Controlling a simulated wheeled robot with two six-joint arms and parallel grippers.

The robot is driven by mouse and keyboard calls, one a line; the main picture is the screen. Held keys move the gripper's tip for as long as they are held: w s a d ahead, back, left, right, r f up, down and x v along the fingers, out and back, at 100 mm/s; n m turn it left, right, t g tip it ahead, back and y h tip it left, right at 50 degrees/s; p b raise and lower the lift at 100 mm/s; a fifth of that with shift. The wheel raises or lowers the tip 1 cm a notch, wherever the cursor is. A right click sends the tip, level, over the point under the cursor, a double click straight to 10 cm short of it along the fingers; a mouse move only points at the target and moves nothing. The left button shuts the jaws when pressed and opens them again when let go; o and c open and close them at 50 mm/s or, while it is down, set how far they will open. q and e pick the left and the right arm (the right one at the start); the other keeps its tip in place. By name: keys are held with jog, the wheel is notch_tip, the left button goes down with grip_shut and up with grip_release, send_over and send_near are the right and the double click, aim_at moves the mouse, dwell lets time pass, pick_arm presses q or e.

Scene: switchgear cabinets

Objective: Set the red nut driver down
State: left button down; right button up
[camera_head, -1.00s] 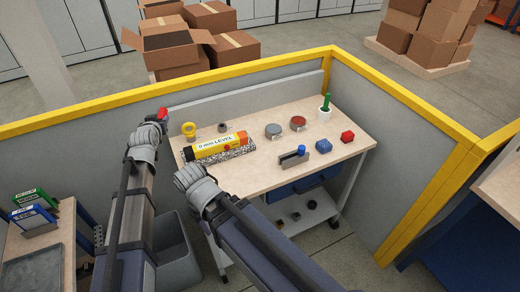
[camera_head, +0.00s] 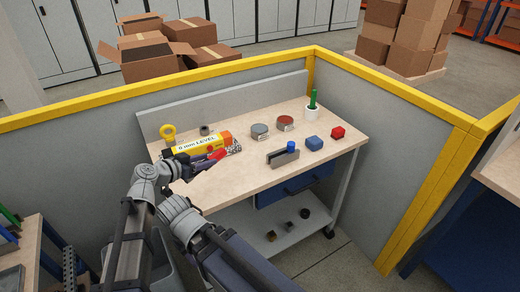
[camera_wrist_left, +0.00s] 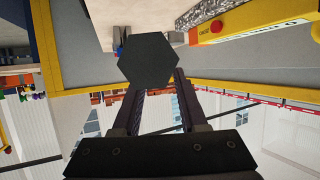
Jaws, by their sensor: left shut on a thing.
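The red nut driver (camera_head: 217,155) is in my left gripper (camera_head: 203,164), its red end pointing right over the left part of the workbench (camera_head: 225,188). In the left wrist view, a dark hexagonal end (camera_wrist_left: 147,60) sits between the two fingers of my left gripper (camera_wrist_left: 155,95) and hides what lies behind it. The driver appears just in front of the yellow level (camera_head: 190,147); I cannot tell whether it touches the bench. My right arm comes in from below, but its gripper is not in view.
The level, with an orange end, rests by a speckled bar (camera_head: 235,146).

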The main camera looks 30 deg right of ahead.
aim_at(211, 190)
pick_arm(q)
jog(key=shift+s+d+f, duration=0.1)
jog(key=shift+s+d, duration=0.05)
notch_tip(211, 190, down, 10)
jog(key=b, duration=1)
jog(key=shift+f, duration=0.1)
jog(key=shift+c, duration=2.2)
grip_release()
